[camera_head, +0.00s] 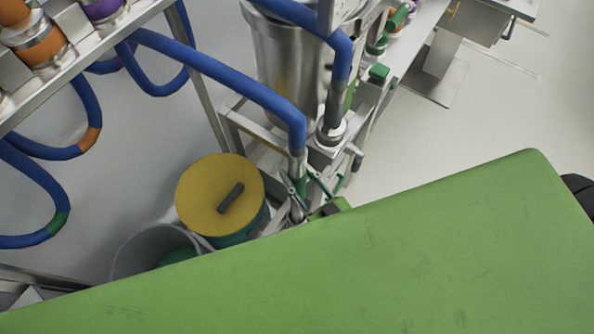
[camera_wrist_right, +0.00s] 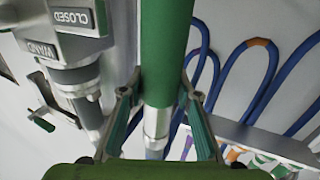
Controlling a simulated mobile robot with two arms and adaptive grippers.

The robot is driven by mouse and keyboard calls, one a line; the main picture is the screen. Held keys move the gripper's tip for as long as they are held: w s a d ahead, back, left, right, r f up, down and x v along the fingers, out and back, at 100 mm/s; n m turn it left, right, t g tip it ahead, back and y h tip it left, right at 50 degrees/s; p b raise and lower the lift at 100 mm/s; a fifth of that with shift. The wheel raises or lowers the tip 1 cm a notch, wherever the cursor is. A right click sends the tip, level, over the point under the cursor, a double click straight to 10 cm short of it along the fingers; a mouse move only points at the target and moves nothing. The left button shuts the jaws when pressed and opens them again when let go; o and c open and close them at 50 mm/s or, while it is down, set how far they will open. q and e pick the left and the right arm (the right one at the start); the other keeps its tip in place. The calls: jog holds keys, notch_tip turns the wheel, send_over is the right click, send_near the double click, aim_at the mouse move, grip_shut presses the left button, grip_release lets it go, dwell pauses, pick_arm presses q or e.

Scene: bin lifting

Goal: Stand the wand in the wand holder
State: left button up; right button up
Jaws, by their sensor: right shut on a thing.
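The wand (camera_wrist_right: 164,45) stands out in the right wrist view as a thick green shaft with a metal lower section, running between my right gripper's fingers. My right gripper (camera_wrist_right: 156,95) is shut on it. In the head view a blue hose runs down to the wand's green part (camera_head: 299,183), and the gripper there is mostly hidden behind a large green surface. In the right wrist view, grey fittings (camera_wrist_right: 75,75) with labels reading WAND and CLOSED stand left of the wand, apart from it. I cannot tell which part is the wand holder. My left gripper is not in view.
A metal vessel (camera_head: 285,60) stands in a frame behind the wand. A yellow-lidded bin (camera_head: 200,198) and a grey open bin (camera_head: 128,250) stand at lower left. Blue hoses (camera_head: 45,150) hang from a rack at left. Open floor (camera_head: 470,130) lies at right.

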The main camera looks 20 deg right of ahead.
aim_at(302, 196)
dwell(0.3)
jog(key=shift+f+b, duration=1.6)
jog(key=shift+f, duration=0.5)
jog(key=shift+f+b, duration=1.55)
jog(key=shift+f, duration=0.75)
jog(key=o, duration=1.4)
jog(key=shift+f, duration=0.15)
jog(key=shift+s, duration=0.15)
jog(key=v, duration=1.1)
jog(key=shift+s+d, duration=0.1)
jog(key=shift+s, duration=0.25)
